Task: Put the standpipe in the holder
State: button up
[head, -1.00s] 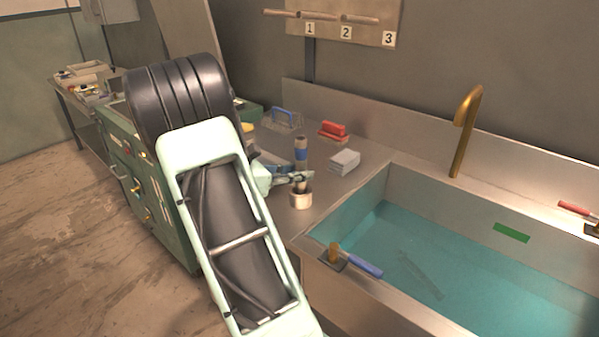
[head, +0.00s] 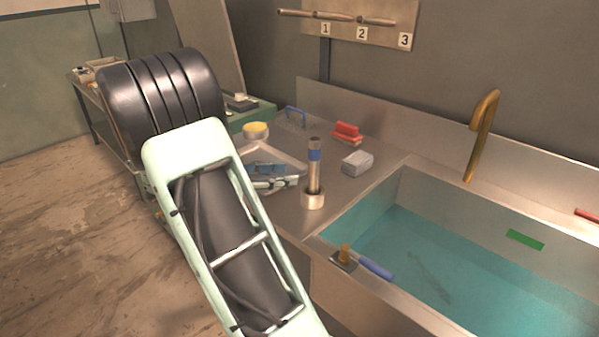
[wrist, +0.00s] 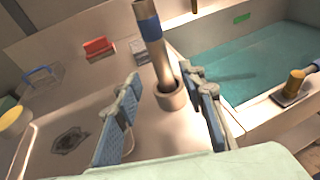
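The standpipe (head: 315,173), a metal tube with a blue band, stands upright in the holder (head: 313,201), a short pale round cup on the counter beside the sink. In the wrist view the standpipe (wrist: 158,55) goes down into the holder (wrist: 172,98), and its top is cut off by the frame edge. My gripper (head: 279,175) is to the left of the standpipe in the head view. In the wrist view my gripper (wrist: 164,82) is open, with its blue-padded fingers wide apart and empty; the standpipe is beyond them.
A red-handled brush (head: 347,132), a grey block (head: 357,163), a blue-handled item (head: 296,116) and a yellow-topped tub (head: 256,130) stand behind on the counter.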

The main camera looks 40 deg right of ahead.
jog(key=v, duration=0.2)
jog(key=shift+w+a+r, duration=0.1)
jog(key=shift+a, duration=0.15)
dwell(0.4)
